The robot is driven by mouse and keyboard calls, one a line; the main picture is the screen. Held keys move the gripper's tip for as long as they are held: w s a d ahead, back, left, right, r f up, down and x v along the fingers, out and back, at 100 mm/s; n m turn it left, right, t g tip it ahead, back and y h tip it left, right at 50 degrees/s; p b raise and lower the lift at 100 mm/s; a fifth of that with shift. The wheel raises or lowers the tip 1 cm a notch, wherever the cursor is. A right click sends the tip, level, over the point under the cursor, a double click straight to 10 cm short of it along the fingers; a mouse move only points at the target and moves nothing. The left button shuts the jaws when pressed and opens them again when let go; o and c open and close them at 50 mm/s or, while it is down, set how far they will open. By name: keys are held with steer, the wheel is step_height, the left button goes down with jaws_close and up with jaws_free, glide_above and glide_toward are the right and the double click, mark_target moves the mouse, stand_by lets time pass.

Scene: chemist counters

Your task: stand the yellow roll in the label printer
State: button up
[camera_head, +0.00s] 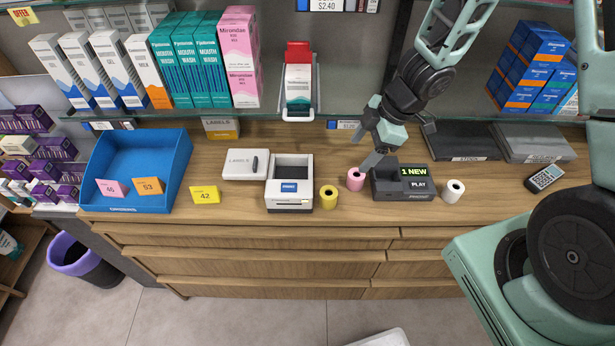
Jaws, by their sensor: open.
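The yellow roll (328,198) stands upright on the wooden counter, just right of the label printer. The label printer (290,203) is a white box with an open dark bay on top and a blue mark on its front. The bay looks empty.
A dark answering machine (402,190) stands right of the pink roll, with a white roll (454,191) beyond it. A blue tray (142,150) stands further left. The counter's front strip is mostly clear.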

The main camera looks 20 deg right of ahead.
steer(key=g+b, duration=0.1)
steer(key=b, duration=0.4)
glide_above(330, 192)
steer(key=d, duration=0.2)
steer(key=shift+n, duration=0.4)
steer(key=f, duration=1)
steer(key=shift+s+d, duration=0.1)
steer(key=shift+s, duration=0.3)
steer(key=shift+a+f+b, duration=0.35)
steer(key=shift+f+b, duration=0.3)
steer(key=shift+b, duration=0.05)
steer(key=b+x, duration=0.4)
steer(key=x, duration=0.1)
steer(key=shift+w+f, duration=0.15)
steer(key=shift+w, duration=0.15)
steer(key=c, duration=1.1)
steer(key=shift+c, duration=0.2)
